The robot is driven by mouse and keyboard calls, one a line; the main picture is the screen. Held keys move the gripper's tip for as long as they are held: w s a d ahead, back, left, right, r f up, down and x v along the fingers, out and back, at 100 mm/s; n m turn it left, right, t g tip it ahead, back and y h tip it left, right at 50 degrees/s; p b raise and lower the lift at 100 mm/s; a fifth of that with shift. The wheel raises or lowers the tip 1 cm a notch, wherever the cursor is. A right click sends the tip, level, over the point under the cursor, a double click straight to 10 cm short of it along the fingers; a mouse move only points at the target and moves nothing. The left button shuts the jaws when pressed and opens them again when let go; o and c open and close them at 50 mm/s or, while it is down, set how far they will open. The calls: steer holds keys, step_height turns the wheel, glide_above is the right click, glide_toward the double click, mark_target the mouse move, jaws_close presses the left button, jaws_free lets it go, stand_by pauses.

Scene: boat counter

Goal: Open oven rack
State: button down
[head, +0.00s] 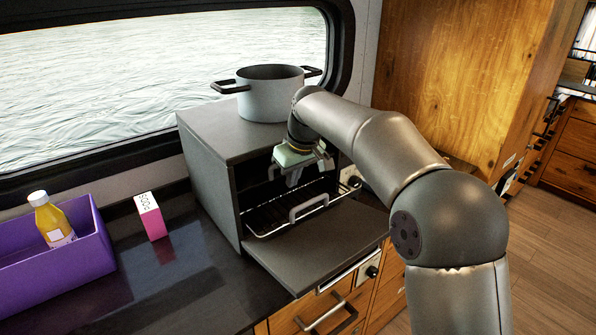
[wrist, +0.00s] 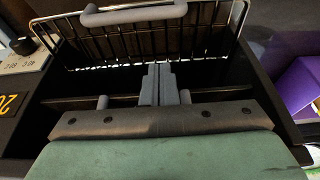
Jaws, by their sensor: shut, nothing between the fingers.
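The small dark oven (head: 228,140) stands on the counter with its door (head: 325,245) folded down flat. The wire oven rack (head: 270,214) sits in the opening. Its grey handle (head: 309,207) is at the front, above the inner part of the door. My gripper (head: 294,180) is at the oven opening, above the rack and behind its handle. In the wrist view the two fingers (wrist: 160,78) are pressed together with nothing between them. The rack (wrist: 140,46) and its handle (wrist: 135,14) show beyond the fingertips; I cannot tell if they touch.
A grey pot (head: 268,94) stands on the oven. A pink-and-white box (head: 150,216) and a purple bin (head: 75,262) holding a yellow bottle (head: 50,218) are to the left. Wooden drawers (head: 335,308) lie below the counter. Clear dark counter (head: 165,290) lies left of the door.

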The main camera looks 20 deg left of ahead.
steer(key=p+x, duration=0.1)
steer(key=x, duration=0.4)
steer(key=shift+f, duration=0.35)
steer(key=d, duration=0.1)
steer(key=s+d, duration=0.1)
steer(key=shift+s+d+r+p, duration=0.35)
steer(key=shift+p, duration=0.05)
steer(key=shift+d+f, duration=0.1)
steer(key=shift+d, duration=0.05)
steer(key=shift+s+d, duration=0.1)
